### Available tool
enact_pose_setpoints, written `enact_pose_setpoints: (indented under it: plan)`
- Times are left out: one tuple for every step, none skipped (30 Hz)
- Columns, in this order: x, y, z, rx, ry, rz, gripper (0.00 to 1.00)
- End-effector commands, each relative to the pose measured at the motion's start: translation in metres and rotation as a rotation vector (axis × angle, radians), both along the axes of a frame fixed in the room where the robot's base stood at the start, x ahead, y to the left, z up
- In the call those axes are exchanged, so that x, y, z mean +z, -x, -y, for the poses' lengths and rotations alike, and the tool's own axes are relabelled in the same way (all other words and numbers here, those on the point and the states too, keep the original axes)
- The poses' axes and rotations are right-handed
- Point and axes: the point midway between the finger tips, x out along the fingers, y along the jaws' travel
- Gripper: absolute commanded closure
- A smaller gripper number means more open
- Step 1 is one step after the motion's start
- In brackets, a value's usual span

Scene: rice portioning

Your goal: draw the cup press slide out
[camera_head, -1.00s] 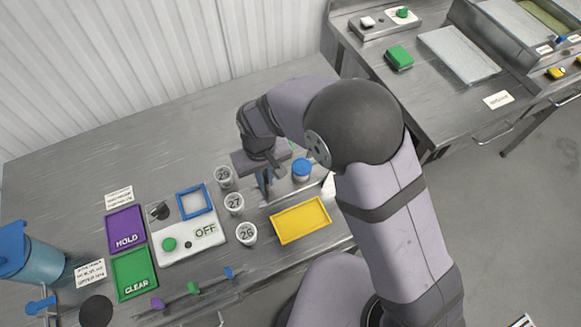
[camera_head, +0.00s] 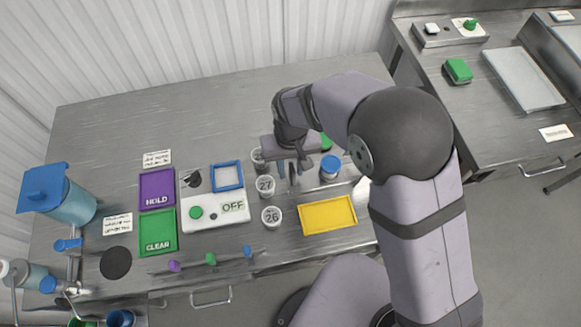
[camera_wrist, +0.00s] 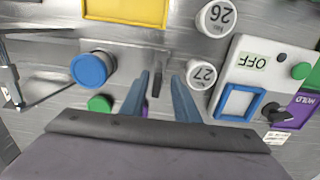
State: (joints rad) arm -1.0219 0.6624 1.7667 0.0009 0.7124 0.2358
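My gripper (camera_head: 288,182) is low over the steel table, right of the numbered cups and left of a blue-topped round part (camera_head: 330,165). In the wrist view my gripper (camera_wrist: 163,78) has its two blue-grey fingers apart. A thin dark upright tab (camera_wrist: 156,84) shows between the fingertips, beside a flat metal plate (camera_wrist: 128,50); it may be the handle of the cup press slide, but I cannot tell for sure. I see no firm contact. The blue round part (camera_wrist: 93,69) is left of the fingers, with a green knob (camera_wrist: 100,103) near it. My arm hides part of this area in the head view.
Cups 27 (camera_head: 265,186) and 26 (camera_head: 271,216) stand close to my gripper's left. A yellow tray (camera_head: 328,215) lies in front. The OFF panel (camera_head: 215,212), purple HOLD mat (camera_head: 157,190) and green CLEAR mat (camera_head: 158,230) are further left.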

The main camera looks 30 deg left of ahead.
Motion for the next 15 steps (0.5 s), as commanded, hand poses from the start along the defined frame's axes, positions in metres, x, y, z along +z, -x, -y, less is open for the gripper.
enact_pose_setpoints:
  plan:
    - [0.003,-0.001,-0.001,0.0,-0.004,0.002,0.72]
    - [0.006,-0.001,-0.001,0.0,-0.004,0.003,0.72]
    - [0.011,-0.001,-0.001,0.0,-0.004,0.003,0.72]
    - [0.014,-0.001,-0.001,0.0,-0.005,0.004,0.72]
    - [0.018,0.0,-0.001,0.0,-0.005,0.004,0.72]
    - [0.024,-0.001,-0.002,0.0,-0.006,0.004,0.72]
    - [0.028,-0.001,-0.002,0.0,-0.006,0.004,0.72]
    - [0.033,0.0,-0.002,0.0,-0.006,0.004,0.72]
    - [0.038,0.0,-0.002,0.0,-0.005,0.004,0.72]
    - [0.042,0.0,-0.002,0.0,-0.006,0.004,0.72]
    - [0.046,0.0,-0.001,0.0,-0.005,0.004,0.72]
    - [0.051,0.0,-0.002,0.0,-0.006,0.004,0.72]
    - [0.055,0.0,-0.002,0.0,-0.006,0.003,0.72]
    - [0.057,0.0,-0.002,0.0,-0.006,0.003,0.72]
    - [0.061,0.0,-0.002,0.0,-0.004,0.003,0.72]
